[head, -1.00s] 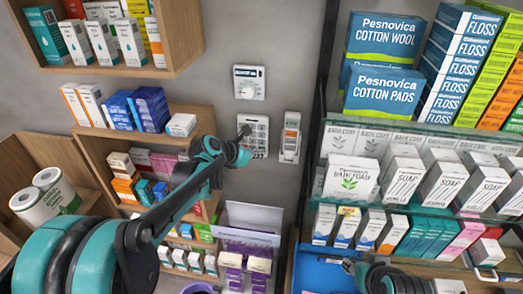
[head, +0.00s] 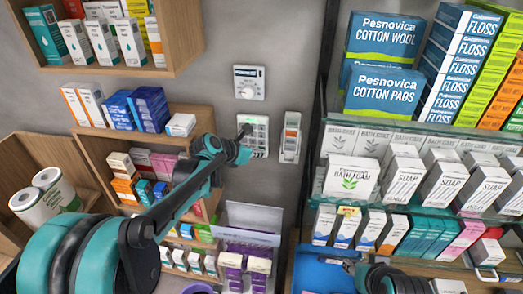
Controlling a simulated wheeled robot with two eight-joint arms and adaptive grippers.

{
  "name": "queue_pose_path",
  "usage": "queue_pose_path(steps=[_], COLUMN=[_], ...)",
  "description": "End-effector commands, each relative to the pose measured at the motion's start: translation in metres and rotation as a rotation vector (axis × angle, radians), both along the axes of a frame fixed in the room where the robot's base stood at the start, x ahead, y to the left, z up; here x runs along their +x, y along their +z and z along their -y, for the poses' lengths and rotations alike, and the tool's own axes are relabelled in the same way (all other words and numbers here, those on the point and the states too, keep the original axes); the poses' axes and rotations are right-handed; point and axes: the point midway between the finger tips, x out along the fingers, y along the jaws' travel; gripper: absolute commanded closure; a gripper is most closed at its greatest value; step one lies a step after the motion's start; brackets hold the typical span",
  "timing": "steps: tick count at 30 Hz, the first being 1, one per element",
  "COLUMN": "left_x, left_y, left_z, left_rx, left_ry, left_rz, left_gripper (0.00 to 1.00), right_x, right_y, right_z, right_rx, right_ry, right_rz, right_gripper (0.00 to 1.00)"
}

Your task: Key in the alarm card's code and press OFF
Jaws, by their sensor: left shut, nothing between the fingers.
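The alarm keypad (head: 260,136) is a small pale panel with rows of keys, fixed to the grey wall. My left arm reaches up from the lower left, and its shut, empty gripper (head: 246,131) is at the keypad's left side, hiding some keys. I cannot tell whether the fingertips touch a key. No alarm card with a readable code is clear to me. My right gripper (head: 350,265) shows only in part at the bottom, by the blue tray, and its fingers are unclear.
A white panel with a dial (head: 249,82) is above the keypad. A white device with an orange part (head: 290,137) hangs right of it. A glass-shelved rack (head: 400,127) with several boxes stands at the right. Wooden shelves (head: 187,60) are at the left. A blue tray (head: 312,272) lies below.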

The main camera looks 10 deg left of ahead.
Motion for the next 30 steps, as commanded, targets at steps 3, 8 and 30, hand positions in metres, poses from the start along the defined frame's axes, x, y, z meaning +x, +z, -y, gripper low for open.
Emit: queue_pose_path(steps=[3, 8, 30], left_x=[-0.004, -0.012, -0.048], left_y=[0.0, 0.0, 0.0], left_z=[0.0, 0.0, 0.0], left_rx=[0.0, 0.0, 0.001], left_ry=[0.0, 0.0, 0.001], left_rz=[0.0, 0.0, 0.0], left_gripper=[1.0, 1.0, 1.0], right_x=[0.0, 0.0, 0.0], right_y=[0.0, 0.0, 0.002], right_z=[0.0, 0.0, 0.0], right_rx=[0.0, 0.0, 0.0], right_ry=[0.0, 0.0, 0.0], right_rz=[0.0, 0.0, 0.0], right_gripper=[0.6, 0.6, 0.6])
